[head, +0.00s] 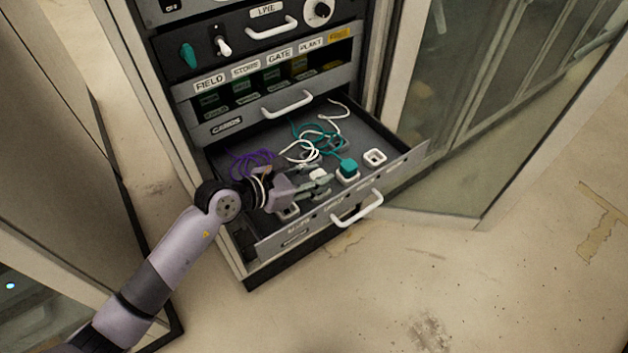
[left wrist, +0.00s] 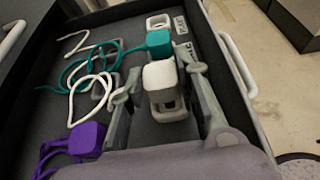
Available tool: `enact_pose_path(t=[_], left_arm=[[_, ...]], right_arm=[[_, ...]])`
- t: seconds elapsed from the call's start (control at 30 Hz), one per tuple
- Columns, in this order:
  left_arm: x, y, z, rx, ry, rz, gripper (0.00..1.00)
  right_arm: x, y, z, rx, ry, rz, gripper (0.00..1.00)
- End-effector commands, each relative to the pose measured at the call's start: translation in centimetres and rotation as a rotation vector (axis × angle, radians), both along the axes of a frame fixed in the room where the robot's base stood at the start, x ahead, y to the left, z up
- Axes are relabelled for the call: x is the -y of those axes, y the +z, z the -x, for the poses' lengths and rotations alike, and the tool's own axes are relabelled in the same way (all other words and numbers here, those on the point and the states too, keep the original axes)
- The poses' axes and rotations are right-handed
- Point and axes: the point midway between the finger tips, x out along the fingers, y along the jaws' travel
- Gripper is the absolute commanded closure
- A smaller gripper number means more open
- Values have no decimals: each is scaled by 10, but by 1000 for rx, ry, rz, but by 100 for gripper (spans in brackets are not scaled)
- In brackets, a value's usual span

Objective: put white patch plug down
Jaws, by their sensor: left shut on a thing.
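In the left wrist view a white patch plug (left wrist: 160,76) is between the two fingers of my left gripper (left wrist: 161,72), which is shut on it. A white square socket (left wrist: 168,106) shows directly below the plug; I cannot tell whether the plug touches it. The white cord (left wrist: 92,88) lies loosely in the drawer. In the head view my left gripper (head: 316,181) reaches into the open drawer (head: 372,128) near its front wall and partly hides the plug. My right gripper is not in view.
A teal plug (head: 348,166) sits at a white socket beside the gripper. An empty white socket (head: 374,157) is further right. A purple plug (left wrist: 88,138) and loose cords lie to the left and back. The drawer's front wall and handle (head: 358,207) are close to my gripper.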

Motion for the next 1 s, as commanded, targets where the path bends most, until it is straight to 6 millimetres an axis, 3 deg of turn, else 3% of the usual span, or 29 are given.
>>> enact_pose_path(t=[0.13,0.6,0.63,0.9,1.0], left_arm=[[0,-16,0,-1,0,1,99],[0,-23,0,1,0,0,99],[0,-22,0,1,0,0,69],[0,-21,0,1,0,1,51],[0,-21,0,1,0,1,51]], right_arm=[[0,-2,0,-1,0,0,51],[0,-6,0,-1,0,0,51],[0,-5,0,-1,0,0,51],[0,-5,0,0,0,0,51],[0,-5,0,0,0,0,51]])
